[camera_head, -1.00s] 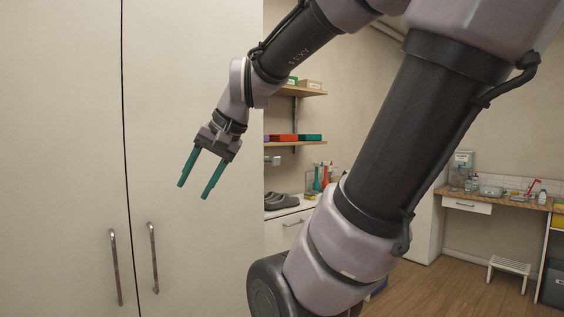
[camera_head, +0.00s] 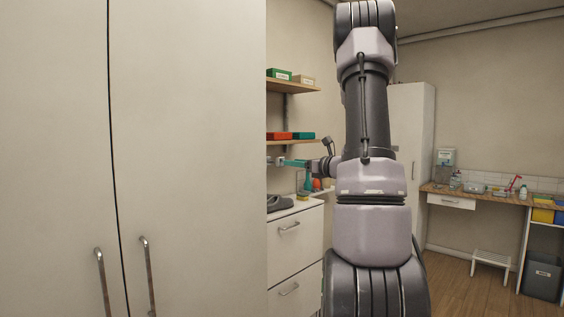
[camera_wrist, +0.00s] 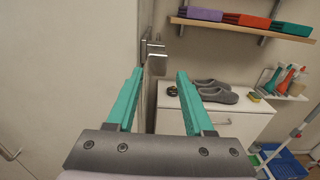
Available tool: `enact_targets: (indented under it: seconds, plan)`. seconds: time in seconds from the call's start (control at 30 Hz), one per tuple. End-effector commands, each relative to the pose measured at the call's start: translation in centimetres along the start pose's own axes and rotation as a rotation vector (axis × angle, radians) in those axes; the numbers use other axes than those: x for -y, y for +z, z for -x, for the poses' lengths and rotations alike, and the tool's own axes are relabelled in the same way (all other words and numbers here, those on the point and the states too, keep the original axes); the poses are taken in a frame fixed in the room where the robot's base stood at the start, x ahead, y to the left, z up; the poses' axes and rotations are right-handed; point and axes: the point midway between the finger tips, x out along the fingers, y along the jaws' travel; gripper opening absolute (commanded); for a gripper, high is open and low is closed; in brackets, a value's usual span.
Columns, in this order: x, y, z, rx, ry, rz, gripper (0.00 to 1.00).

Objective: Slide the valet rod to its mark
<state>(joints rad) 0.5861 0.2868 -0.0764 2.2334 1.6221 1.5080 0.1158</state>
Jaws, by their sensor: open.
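A small metal fitting, which looks like the valet rod (camera_wrist: 155,50), sticks out from the side of the tall pale cabinet in the wrist view. It shows small in the head view (camera_head: 271,160), close to the teal fingers. Its mark cannot be made out. My gripper (camera_wrist: 158,78) is open with nothing between its teal fingers. The fitting appears just beyond the fingertips, with no clear contact. In the head view my gripper (camera_head: 284,162) is seen from the side, partly hidden behind my arm.
The tall cabinet (camera_head: 190,130) fills the left. A white drawer unit (camera_wrist: 225,125) carrying grey shoes (camera_wrist: 215,92) stands beyond the fingers. A shelf (camera_wrist: 240,28) with coloured boxes hangs above. A blue crate (camera_wrist: 285,165) is on the floor at right.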

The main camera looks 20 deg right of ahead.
Motion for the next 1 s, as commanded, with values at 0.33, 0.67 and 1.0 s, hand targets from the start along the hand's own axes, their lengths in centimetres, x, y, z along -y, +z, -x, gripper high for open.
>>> enact_targets:
  seconds: [0.33, 0.67, 1.0]
  plan:
    - [-0.3, 0.0, -6.3, -0.001, 0.008, 0.003, 0.53]
    - [-0.3, 0.0, -9.9, -0.002, 0.006, 0.003, 0.53]
    - [-0.3, 0.0, -10.1, -0.003, 0.006, 0.003, 0.37]
